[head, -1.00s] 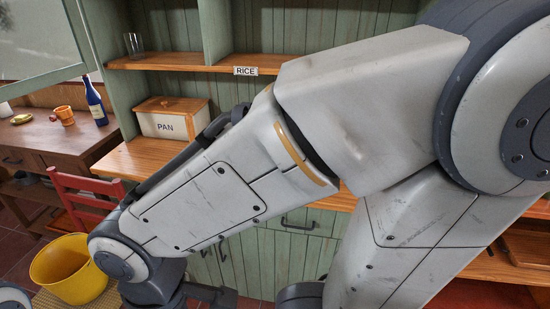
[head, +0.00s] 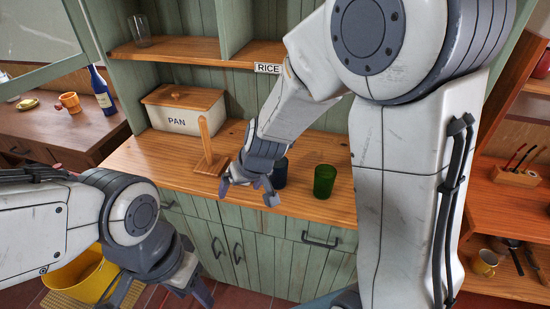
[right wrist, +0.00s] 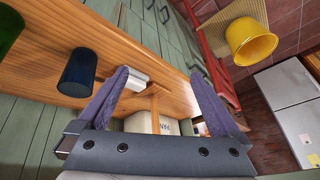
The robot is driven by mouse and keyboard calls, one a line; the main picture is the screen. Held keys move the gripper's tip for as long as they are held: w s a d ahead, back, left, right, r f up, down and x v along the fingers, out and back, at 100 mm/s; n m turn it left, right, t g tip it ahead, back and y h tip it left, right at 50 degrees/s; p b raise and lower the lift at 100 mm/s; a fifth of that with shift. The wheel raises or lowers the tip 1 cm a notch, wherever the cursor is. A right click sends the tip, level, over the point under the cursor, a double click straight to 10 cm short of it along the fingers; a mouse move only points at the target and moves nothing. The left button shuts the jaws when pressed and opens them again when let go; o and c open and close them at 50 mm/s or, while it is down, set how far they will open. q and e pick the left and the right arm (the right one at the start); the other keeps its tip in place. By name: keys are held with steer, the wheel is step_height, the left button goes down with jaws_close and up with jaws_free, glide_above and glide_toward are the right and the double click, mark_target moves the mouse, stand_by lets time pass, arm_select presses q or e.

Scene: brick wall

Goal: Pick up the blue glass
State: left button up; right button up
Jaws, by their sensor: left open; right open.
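The dark blue glass (head: 280,174) stands upright on the wooden counter (head: 180,176), partly hidden behind my right gripper (head: 248,192) in the head view. In the right wrist view the blue glass (right wrist: 77,75) is to the left of the gripper's fingers (right wrist: 163,95), outside the gap between them. My right gripper is open and empty, over the counter's front part. My left gripper (head: 162,292) is open and empty, low at the left, in front of the cabinet.
A green glass (head: 324,181) stands close to the right of the blue one. A wooden stand (head: 206,146) and a PAN box (head: 183,110) are at the left. A pale object (right wrist: 125,79) lies near one right fingertip.

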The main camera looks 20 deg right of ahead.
mark_target(278, 171)
steer(key=w+d+f+m+h, duration=0.1)
steer(key=w+d+f, duration=0.1)
steer(key=w+d, duration=0.1)
steer(key=w+d+f+m+t+h+b, duration=0.1)
steer(key=w+d+f, duration=0.1)
steer(key=d, duration=0.4)
steer(key=w+d+f+m+h, duration=0.1)
steer(key=w+d+f, duration=0.1)
steer(key=w+d, duration=0.3)
steer(key=shift+f+m+t+h, duration=0.1)
steer(key=shift+m+t+h, duration=0.2)
steer(key=shift+a+b+x, duration=0.15)
steer(key=shift+b+x, duration=0.45)
steer(key=shift+x, duration=0.75)
steer(key=shift+a+b+x, duration=0.15)
steer(key=shift+b+x, duration=0.4)
steer(key=shift+x, duration=0.85)
arm_select(q)
step_height(278, 171, down, 2)
steer(key=shift+f, duration=0.15)
